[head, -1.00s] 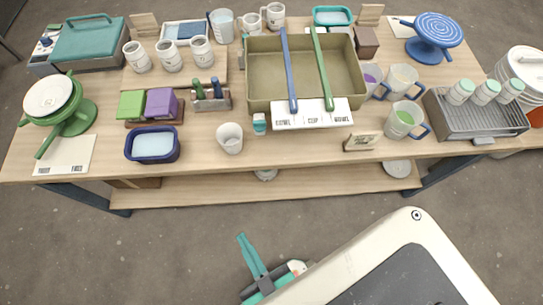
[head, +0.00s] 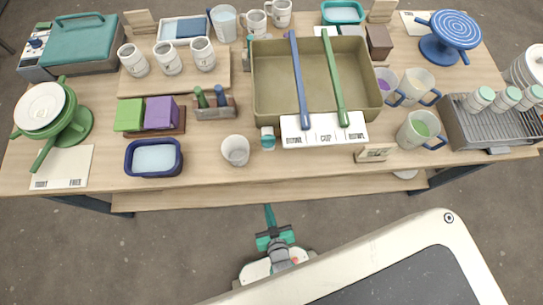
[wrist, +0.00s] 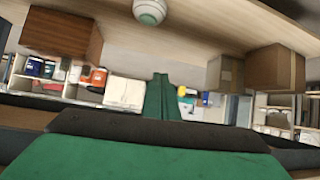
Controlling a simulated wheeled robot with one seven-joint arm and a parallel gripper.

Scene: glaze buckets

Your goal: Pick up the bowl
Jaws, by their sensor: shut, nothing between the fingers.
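A shallow white bowl (head: 40,105) sits on a green banding wheel (head: 72,128) at the left end of the table in the head view. My gripper (head: 270,212) is in front of the table's front edge, near the middle, well apart from that bowl. Its teal fingers are shut and empty, pointing towards the table. The shut green fingers (wrist: 160,98) also show in the wrist view. A small round white and green thing (wrist: 149,11) is at the top of the wrist view; I cannot tell whether it is a bowl.
The tabletop is crowded with mugs, an olive tray (head: 262,105), a blue tub (head: 153,174) and a white cup (head: 235,151). A lower shelf (head: 205,197) runs under the table. In the wrist view, a brown box (wrist: 62,35) and a cardboard box (wrist: 275,70) flank the fingers.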

